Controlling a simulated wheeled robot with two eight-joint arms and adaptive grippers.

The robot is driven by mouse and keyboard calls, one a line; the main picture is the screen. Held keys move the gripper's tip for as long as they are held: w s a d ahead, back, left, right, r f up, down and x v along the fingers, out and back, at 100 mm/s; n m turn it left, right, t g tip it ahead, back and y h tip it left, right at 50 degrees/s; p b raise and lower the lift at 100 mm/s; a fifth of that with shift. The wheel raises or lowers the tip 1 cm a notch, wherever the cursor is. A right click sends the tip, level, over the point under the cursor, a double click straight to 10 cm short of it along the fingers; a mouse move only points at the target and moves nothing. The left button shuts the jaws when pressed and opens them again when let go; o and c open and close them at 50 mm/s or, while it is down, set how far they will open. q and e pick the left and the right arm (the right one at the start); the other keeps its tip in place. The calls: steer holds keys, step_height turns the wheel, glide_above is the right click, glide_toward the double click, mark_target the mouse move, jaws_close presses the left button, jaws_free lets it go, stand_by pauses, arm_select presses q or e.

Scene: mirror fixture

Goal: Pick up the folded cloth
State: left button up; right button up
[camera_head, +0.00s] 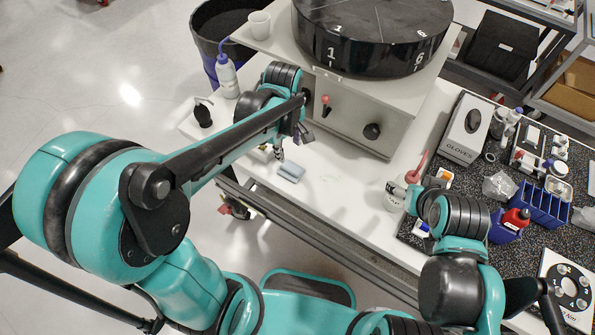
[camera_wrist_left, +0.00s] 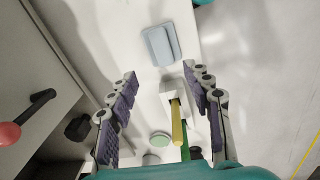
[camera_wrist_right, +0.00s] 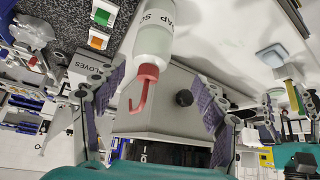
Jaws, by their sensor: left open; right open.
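The folded cloth (camera_head: 291,171) is a small grey-blue pad lying flat on the white table near its front edge. In the left wrist view the cloth (camera_wrist_left: 160,45) lies beyond my fingertips, apart from them. My left gripper (camera_wrist_left: 160,74) is open and empty above the table; in the head view my arm partly hides it, close to the cloth. My right gripper (camera_wrist_right: 160,80) is open, with a white soap bottle (camera_wrist_right: 154,38) with a red pump ahead of its fingers. I cannot tell whether they touch the bottle.
A small white holder with yellow and green sticks (camera_wrist_left: 178,118) stands near the cloth. A grey machine with knobs (camera_head: 350,118) and a black round drum (camera_head: 372,35) stands behind. A glove box (camera_head: 466,128) and blue bins (camera_head: 541,205) crowd the right. Table right of the cloth is clear.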

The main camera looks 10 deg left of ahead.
mark_target(291, 167)
arm_select(q)
steer(key=shift+w+d+f+n+g, duration=0.15)
steer(key=shift+f+n, duration=0.15)
steer(key=shift+f, duration=0.1)
steer(key=shift+w+d+f+n+g, duration=0.15)
steer(key=shift+f+n, duration=0.15)
steer(key=shift+f, duration=0.05)
steer(key=f+b, duration=0.1)
steer(key=f, duration=0.1)
steer(key=f+b, duration=0.1)
steer(key=f, duration=0.4)
steer(key=shift+s+a+f+b, duration=0.1)
steer(key=shift+s+f+b, duration=0.25)
steer(key=shift+b, duration=0.05)
steer(key=c, duration=1)
